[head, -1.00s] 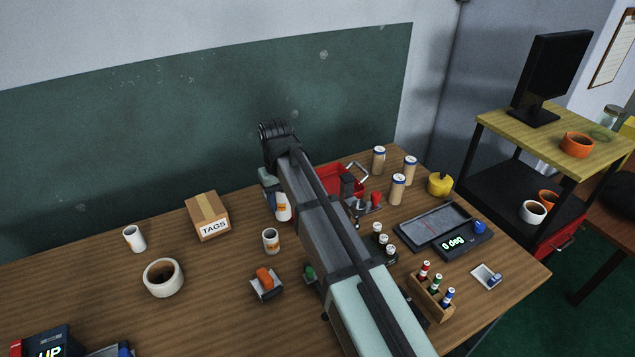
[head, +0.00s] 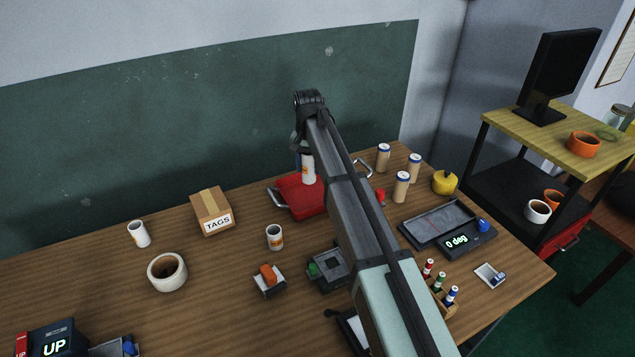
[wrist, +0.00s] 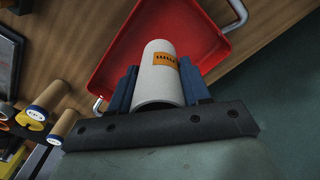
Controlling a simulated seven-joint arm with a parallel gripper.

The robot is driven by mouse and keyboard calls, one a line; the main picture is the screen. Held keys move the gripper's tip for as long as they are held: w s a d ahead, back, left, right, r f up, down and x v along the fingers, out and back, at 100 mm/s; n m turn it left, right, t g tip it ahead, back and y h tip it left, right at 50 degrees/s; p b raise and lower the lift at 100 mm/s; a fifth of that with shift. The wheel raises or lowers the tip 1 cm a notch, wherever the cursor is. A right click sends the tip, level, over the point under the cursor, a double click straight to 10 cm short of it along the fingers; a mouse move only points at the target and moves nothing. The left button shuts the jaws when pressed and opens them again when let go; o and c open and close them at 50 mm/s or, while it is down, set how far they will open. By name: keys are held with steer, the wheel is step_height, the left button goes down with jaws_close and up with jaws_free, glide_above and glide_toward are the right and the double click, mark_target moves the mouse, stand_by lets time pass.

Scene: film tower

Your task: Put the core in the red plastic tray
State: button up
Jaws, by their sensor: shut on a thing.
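The core (head: 308,170) is a white hollow cylinder with an orange label; in the wrist view it (wrist: 158,75) sits between the blue fingers. My gripper (wrist: 158,88) is shut on it. The red plastic tray (head: 299,198) has metal handles and stands at the back of the table. In the wrist view the tray (wrist: 112,62) lies behind the core. The core is over the tray in both views; whether it touches the tray floor I cannot tell. In the head view my arm hides the tray's right part and most of the gripper.
Several tan rolls (head: 401,187) and a yellow object (head: 445,182) stand right of the tray. A TAGS box (head: 212,212) and a similar white cylinder (head: 274,237) stand to the left. A green wall (head: 200,120) is close behind. The table's left middle has free room.

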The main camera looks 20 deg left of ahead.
steer(key=shift+f, duration=4.8)
steer(key=o, duration=1.1)
steer(key=shift+f, duration=0.15)
step_height(320, 180, up, 12)
steer(key=shift+r, duration=0.2)
